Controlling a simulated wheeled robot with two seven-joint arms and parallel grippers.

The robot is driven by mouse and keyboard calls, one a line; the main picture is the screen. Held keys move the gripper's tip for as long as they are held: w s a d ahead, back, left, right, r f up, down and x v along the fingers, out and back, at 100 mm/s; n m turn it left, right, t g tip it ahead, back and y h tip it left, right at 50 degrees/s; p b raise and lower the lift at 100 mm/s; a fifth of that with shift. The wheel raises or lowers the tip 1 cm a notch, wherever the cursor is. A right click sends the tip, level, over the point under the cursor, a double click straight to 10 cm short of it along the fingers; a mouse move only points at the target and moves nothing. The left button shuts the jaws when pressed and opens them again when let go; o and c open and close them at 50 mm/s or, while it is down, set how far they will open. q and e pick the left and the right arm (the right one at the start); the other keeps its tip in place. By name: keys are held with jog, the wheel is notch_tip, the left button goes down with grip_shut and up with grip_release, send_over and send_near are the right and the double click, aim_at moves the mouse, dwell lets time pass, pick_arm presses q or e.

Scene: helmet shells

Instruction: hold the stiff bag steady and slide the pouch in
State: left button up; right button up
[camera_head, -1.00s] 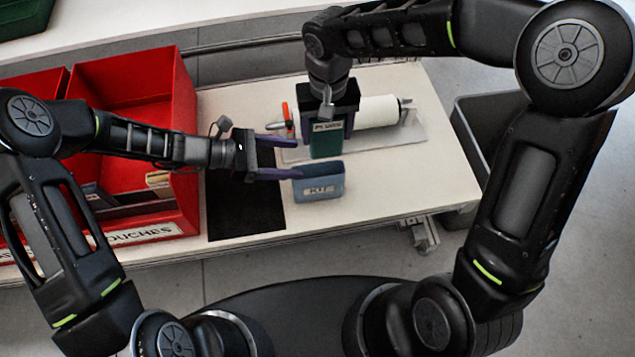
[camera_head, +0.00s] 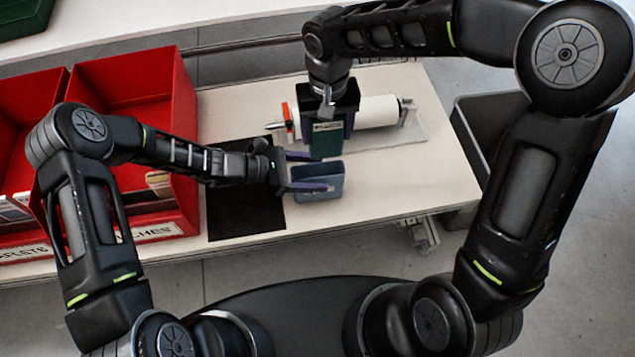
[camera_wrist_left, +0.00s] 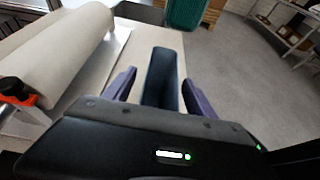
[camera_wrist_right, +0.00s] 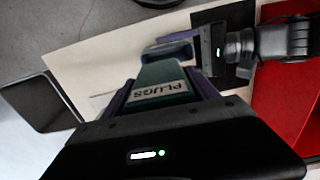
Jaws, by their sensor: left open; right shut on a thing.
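The stiff bag (camera_head: 318,183) is a blue-grey, open-topped upright holder near the table's front edge. It also shows in the left wrist view (camera_wrist_left: 163,80). My left gripper (camera_head: 320,171) is open with its purple fingers on either side of the bag; in the left wrist view gaps show between bag and fingers. My right gripper (camera_wrist_right: 165,95) is shut on the green pouch (camera_head: 326,144), whose white label reads PLUGS in the right wrist view (camera_wrist_right: 160,78). The pouch hangs just behind the bag in the head view, apart from its opening as far as I can tell.
A white roll (camera_head: 378,111) on a stand with an orange end lies behind the pouch. Red bins (camera_head: 150,90) with pouches stand at the left. A black mat (camera_head: 245,215) lies beside the bag. A grey bin (camera_head: 487,120) stands off the table's right end.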

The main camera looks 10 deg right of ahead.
pick_arm(q)
jog(key=shift+d+f, duration=0.25)
jog(key=shift+d, duration=0.25)
grip_shut()
dwell(0.5)
